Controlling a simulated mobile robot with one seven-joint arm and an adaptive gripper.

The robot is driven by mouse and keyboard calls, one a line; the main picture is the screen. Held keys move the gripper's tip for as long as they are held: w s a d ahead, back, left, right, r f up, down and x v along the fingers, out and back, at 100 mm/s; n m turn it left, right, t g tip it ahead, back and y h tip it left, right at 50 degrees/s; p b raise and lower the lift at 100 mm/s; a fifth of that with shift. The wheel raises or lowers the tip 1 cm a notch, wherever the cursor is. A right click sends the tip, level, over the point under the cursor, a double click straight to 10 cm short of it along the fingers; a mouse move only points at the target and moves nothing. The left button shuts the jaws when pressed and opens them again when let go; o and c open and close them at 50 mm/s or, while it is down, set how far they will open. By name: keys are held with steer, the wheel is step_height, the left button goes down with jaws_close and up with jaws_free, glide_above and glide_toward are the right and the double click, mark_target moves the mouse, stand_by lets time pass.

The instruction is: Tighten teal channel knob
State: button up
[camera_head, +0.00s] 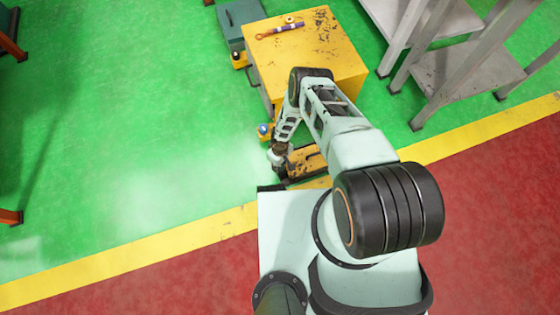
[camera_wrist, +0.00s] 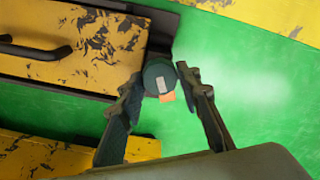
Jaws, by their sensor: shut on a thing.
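The teal knob (camera_wrist: 155,73) is in the wrist view, a dark teal round piece with a pale rectangular mark on its face. A small orange piece shows just below it. My gripper (camera_wrist: 160,86) has one finger on each side of the knob and is shut on it. In the head view my gripper (camera_head: 278,160) is low beside the yellow cabinet's front, and the knob cannot be made out there.
The worn yellow cabinet (camera_head: 335,68) has tools (camera_head: 279,32) on top. A low yellow drawer or box (camera_head: 305,162) is beside my gripper. A teal box (camera_head: 236,18) stands behind. Grey metal shelving (camera_head: 455,75) is at right. Green floor (camera_head: 130,130) at left is clear.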

steer(key=m, duration=0.5)
steer(key=shift+r+m+p, duration=0.1)
steer(key=shift+m+p, duration=0.2)
steer(key=m+b, duration=0.2)
steer(key=m, duration=0.3)
steer(key=m+b, duration=0.2)
steer(key=m, duration=0.1)
steer(key=m+b, duration=0.1)
steer(key=m, duration=0.2)
steer(key=shift+f+m+b, duration=0.2)
steer(key=shift+m+b, duration=0.15)
steer(key=shift+m, duration=0.05)
steer(key=m+b, duration=0.2)
steer(key=m, duration=0.2)
steer(key=shift+r+m+b, duration=0.15)
steer(key=shift+m+b, duration=0.2)
steer(key=shift+m, duration=0.05)
steer(key=o, duration=1.1)
steer(key=shift+r, duration=0.1)
